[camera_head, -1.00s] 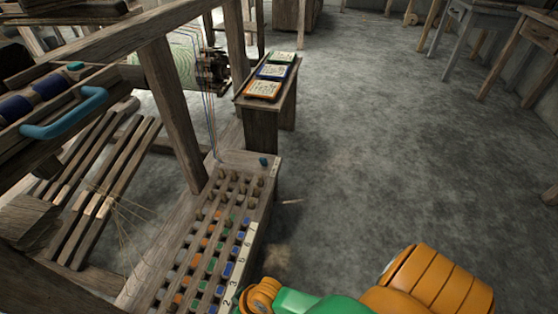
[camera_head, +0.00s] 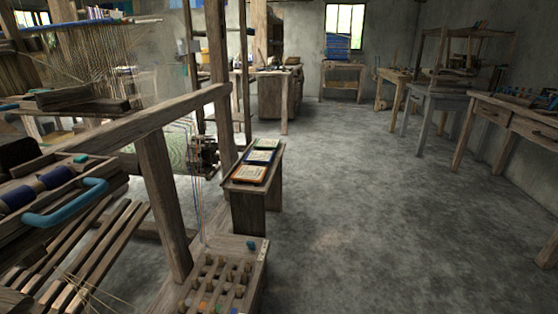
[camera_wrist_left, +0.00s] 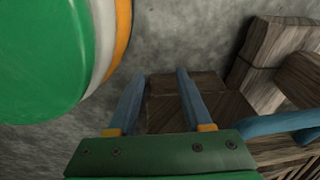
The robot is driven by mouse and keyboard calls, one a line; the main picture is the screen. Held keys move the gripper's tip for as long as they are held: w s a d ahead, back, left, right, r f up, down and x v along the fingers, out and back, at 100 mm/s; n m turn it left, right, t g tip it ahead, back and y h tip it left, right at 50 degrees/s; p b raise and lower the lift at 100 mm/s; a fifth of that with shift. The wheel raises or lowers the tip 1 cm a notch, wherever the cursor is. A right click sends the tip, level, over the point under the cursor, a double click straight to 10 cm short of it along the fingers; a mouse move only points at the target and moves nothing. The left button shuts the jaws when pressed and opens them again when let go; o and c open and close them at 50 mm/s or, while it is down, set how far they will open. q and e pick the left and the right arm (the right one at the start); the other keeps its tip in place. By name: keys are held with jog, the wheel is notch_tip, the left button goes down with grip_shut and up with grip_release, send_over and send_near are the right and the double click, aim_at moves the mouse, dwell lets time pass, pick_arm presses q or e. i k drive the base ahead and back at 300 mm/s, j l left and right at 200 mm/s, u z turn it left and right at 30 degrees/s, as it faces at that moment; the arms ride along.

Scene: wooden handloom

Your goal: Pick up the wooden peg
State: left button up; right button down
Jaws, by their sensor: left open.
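Several wooden pegs (camera_head: 228,275) stand in the holes of a wooden peg box (camera_head: 255,262) at the bottom of the head view. I cannot tell which of them is the task's peg. The front of the box is cut off by the frame edge. My left gripper (camera_wrist_left: 157,86) shows in the left wrist view with its two blue fingers apart. Dark wood (camera_wrist_left: 165,105) lies behind and between the fingers, and I see no peg held there. Neither gripper shows in the head view.
A blue curved handle (camera_head: 66,204) juts from the loom at left and shows in the left wrist view (camera_wrist_left: 285,124). A small bench (camera_head: 256,208) with pattern cards stands behind the peg box. Open floor (camera_head: 350,200) lies to the right, with tables beyond.

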aim_at(238, 288)
jog(key=l, duration=0.35)
jog(key=k+l+u, duration=0.15)
jog(key=l, duration=0.25)
jog(key=i+l+u, duration=0.3)
jog(key=i+l, duration=0.55)
jog(key=i, duration=0.15)
